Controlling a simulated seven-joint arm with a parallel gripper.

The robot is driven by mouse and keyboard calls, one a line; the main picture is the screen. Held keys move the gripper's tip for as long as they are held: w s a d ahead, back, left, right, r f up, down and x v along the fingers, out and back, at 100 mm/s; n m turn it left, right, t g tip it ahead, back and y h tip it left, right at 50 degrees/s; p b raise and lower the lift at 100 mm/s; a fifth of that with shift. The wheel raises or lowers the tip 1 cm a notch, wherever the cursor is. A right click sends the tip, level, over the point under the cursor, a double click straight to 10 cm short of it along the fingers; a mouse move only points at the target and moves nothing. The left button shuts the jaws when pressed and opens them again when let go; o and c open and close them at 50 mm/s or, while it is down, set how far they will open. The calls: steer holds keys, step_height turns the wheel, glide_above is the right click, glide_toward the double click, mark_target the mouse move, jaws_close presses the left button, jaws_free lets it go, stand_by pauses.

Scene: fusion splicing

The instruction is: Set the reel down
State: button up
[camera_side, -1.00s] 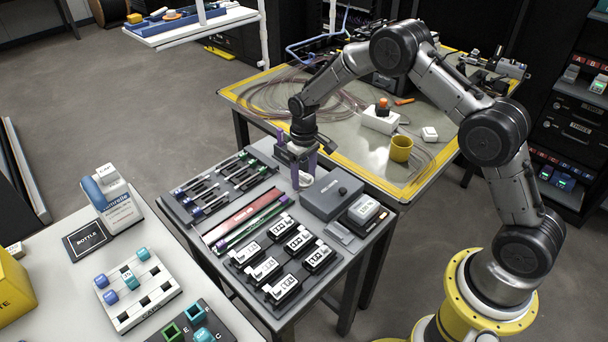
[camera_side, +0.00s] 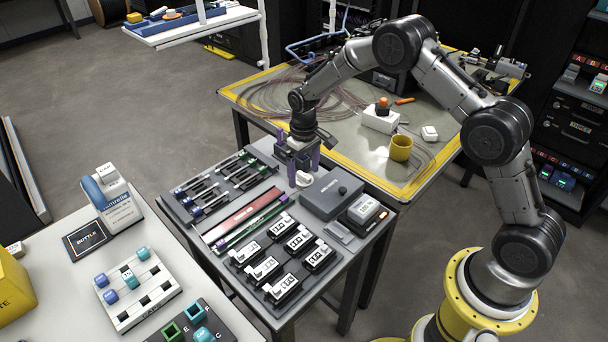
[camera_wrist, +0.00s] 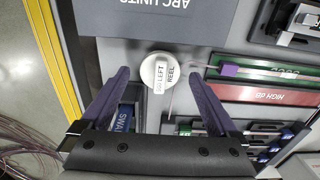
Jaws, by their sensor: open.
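The reel (camera_wrist: 160,72) is a small white disc with a label reading LEFT REEL in the wrist view. It lies on the grey bench top beside the box marked ARC UNITS. In the side view the reel (camera_side: 304,180) shows just below my gripper (camera_side: 303,172). My gripper is open, with a purple finger on either side of the reel. In the wrist view gaps show between the reel and both fingers. How high the fingertips are above the bench top is hard to tell.
The grey ARC UNITS box (camera_side: 331,197) stands close to the reel. Red and green strips (camera_side: 247,217) and a rack of tools (camera_side: 222,182) lie on the other side. Several black labelled units (camera_side: 284,257) sit in front. A yellow-edged table (camera_side: 350,151) stands behind.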

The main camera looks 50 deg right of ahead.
mark_target(304, 175)
step_height(304, 175, up, 11)
stand_by(0.3)
steer(key=s+a+r+t, duration=0.1)
steer(key=s+r+t, duration=0.2)
steer(key=s+r, duration=1.3)
steer(key=s+r+t, duration=0.1)
steer(key=s, duration=0.9)
steer(key=shift+s+a+r, duration=0.2)
steer(key=shift+a+r, duration=0.2)
steer(key=shift+o, duration=0.3)
steer(key=s+f+t, duration=0.1)
steer(key=s+f, duration=0.1)
steer(key=s, duration=0.6)
steer(key=shift+s+f+t, duration=0.15)
steer(key=shift+f+t, duration=0.1)
steer(key=shift+t, duration=0.05)
steer(key=shift+a, duration=0.1)
